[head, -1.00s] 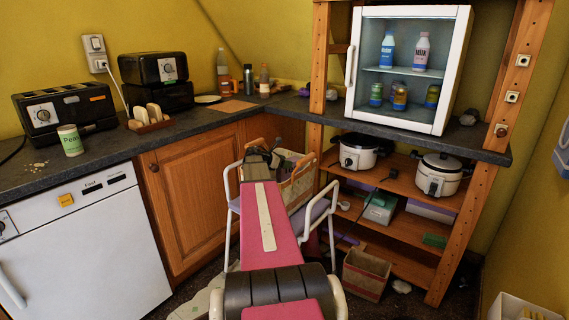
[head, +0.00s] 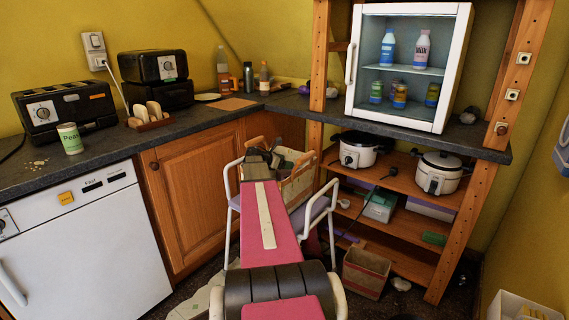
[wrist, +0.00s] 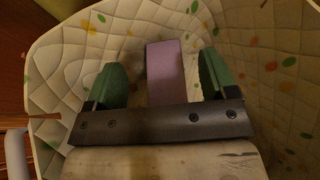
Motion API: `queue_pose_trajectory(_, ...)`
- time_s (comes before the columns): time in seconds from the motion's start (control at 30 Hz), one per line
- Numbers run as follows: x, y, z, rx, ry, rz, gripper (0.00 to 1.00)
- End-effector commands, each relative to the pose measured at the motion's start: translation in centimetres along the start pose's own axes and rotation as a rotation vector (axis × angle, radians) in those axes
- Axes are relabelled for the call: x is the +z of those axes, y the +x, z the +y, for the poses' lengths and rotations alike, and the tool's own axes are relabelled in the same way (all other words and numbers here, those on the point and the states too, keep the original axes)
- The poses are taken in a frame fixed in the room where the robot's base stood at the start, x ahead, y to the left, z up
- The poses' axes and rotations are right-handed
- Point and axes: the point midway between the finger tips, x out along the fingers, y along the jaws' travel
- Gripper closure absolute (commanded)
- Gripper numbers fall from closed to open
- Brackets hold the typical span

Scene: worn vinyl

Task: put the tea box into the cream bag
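The cream bag (head: 296,160), with tan handles, stands on a chair behind my arm in the head view. In the wrist view its quilted, dotted wall (wrist: 70,60) surrounds my gripper (wrist: 158,75). The green fingers are apart. A mauve box (wrist: 165,70), apparently the tea box, lies between them inside the bag, with a gap showing on both sides. Its lower end is hidden behind the gripper's dark bar. In the head view my gripper (head: 262,156) is at the bag's opening; its fingertips and the box are hidden there.
The chair (head: 316,212) has white tubular arms on both sides of my arm. A dark counter (head: 200,122) holds a green-white can (head: 70,138) and toasters. A wooden shelf (head: 400,255) with cookers stands right. A cardboard box (head: 365,273) is on the floor.

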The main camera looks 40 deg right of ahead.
Motion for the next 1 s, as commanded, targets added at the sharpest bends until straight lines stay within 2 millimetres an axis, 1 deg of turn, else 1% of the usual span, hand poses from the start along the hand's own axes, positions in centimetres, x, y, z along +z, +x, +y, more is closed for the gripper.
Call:
queue_pose_trajectory(0.17, 0.2, -0.1, 0.0, 0.0, 0.001, 0.0, 0.22)
queue_pose_trajectory(0.3, 1.3, -0.7, 0.0, 0.001, 0.0, 0.0, 0.22)
queue_pose_trajectory(0.7, 1.1, -8.9, -0.1, 0.002, -0.001, 0.0, 0.22)
queue_pose_trajectory(0.9, 1.1, -11.6, 0.0, 0.002, 0.0, 0.0, 0.22)
queue_pose_trajectory(1.0, 1.1, -12.2, 0.0, 0.001, 0.0, 0.0, 0.22)
